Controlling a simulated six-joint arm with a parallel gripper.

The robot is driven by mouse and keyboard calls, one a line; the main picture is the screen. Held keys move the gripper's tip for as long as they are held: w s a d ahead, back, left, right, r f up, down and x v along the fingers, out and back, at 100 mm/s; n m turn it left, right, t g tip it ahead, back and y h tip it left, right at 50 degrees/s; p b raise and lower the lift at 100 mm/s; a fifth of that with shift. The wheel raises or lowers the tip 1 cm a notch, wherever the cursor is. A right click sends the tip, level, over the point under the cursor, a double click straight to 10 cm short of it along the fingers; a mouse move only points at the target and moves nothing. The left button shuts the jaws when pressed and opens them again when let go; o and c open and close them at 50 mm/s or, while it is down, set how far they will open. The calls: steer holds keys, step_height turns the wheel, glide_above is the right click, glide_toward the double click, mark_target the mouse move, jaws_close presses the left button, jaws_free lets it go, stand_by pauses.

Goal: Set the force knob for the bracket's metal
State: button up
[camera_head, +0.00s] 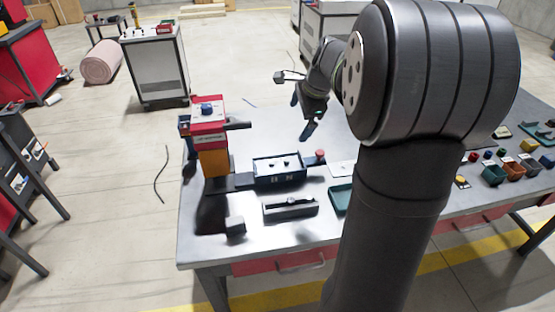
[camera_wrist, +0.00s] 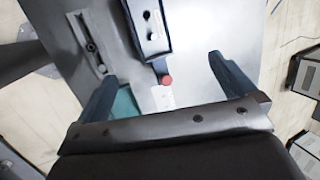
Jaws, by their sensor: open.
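My gripper (camera_head: 303,114) is open and empty, raised above the far side of the table, right of the red-and-orange press-like machine (camera_head: 214,160). A blue knob (camera_head: 207,108) sits on that machine's top. In the wrist view the box (camera_wrist: 153,46) lies beyond the spread fingers (camera_wrist: 161,70), touching neither. A grey slotted piece (camera_head: 290,208) lies in front of the box; I cannot tell whether it is the bracket.
A red button (camera_head: 320,155) stands right of the box, near a white card (camera_head: 342,169) and a teal tray (camera_head: 340,199). A small grey block (camera_head: 235,227) is near the table's left front. Several coloured bins line the right side, partly behind my arm.

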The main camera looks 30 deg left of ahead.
steer(key=shift+v, duration=1.1)
steer(key=shift+c, duration=0.4)
steer(key=c, duration=1)
steer(key=n+t+h, duration=0.2)
steer(key=n+t, duration=0.1)
steer(key=n, duration=1.2)
glide_toward(206, 106)
steer(key=x, duration=0.8)
steer(key=shift+w+a+f, duration=0.1)
steer(key=shift+w+f, duration=0.1)
steer(key=shift+f, duration=0.05)
steer(key=shift+c, duration=0.2)
steer(key=c, duration=0.9)
